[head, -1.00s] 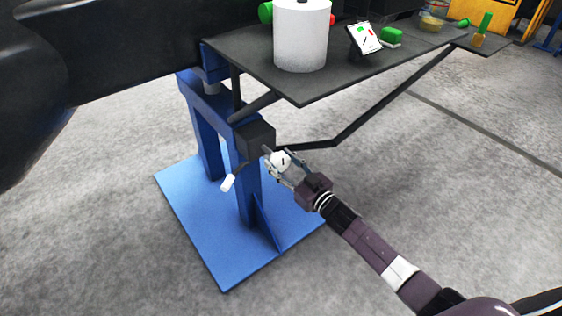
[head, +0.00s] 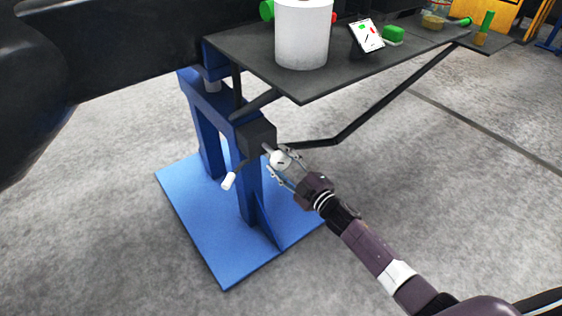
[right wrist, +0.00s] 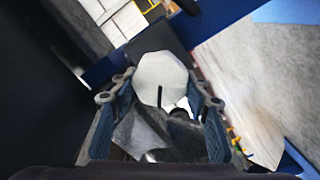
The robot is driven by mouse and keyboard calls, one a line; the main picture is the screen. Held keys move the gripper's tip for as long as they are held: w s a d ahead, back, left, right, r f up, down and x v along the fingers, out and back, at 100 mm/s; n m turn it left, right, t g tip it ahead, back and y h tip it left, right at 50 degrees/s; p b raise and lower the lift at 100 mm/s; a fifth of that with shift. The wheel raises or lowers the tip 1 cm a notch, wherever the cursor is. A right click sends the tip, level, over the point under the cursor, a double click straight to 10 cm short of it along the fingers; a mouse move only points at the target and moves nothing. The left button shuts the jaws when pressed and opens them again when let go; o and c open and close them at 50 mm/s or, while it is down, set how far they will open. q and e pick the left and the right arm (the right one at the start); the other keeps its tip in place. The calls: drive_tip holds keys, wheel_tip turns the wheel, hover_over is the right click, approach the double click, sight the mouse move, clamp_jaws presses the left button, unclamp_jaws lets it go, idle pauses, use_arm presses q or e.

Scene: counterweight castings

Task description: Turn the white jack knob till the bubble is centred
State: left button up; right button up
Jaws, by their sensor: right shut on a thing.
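The white jack knob (head: 279,160) is a faceted white piece with a dark line on its face. It sits at the side of the dark box (head: 257,138) on the blue stand. My right gripper (head: 281,161) is shut on the knob, one finger on each side. In the right wrist view the knob (right wrist: 161,78) shows between the two fingers (right wrist: 160,100), its dark line pointing down the picture. I cannot make out a bubble in either view. My left gripper is not in view.
The blue stand (head: 206,222) rests on a grey floor. A white crank grip (head: 229,181) hangs left of the knob. Above, a dark shelf (head: 300,88) carries a white roll (head: 303,35), a small tilted display (head: 366,36) and green items. A large dark mass fills the upper left.

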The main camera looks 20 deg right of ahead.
drive_tip(key=shift+f+n, duration=0.2)
drive_tip(key=shift+n, duration=1)
drive_tip(key=shift+n+b, duration=0.4)
drive_tip(key=shift+n, duration=0.3)
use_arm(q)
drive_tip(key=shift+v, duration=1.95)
use_arm(e)
drive_tip(key=shift+n, duration=0.3)
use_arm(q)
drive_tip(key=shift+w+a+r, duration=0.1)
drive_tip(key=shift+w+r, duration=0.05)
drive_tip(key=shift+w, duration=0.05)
use_arm(e)
drive_tip(key=o, duration=1.2)
drive_tip(key=shift+c, duration=0.2)
drive_tip(key=shift+s, duration=0.15)
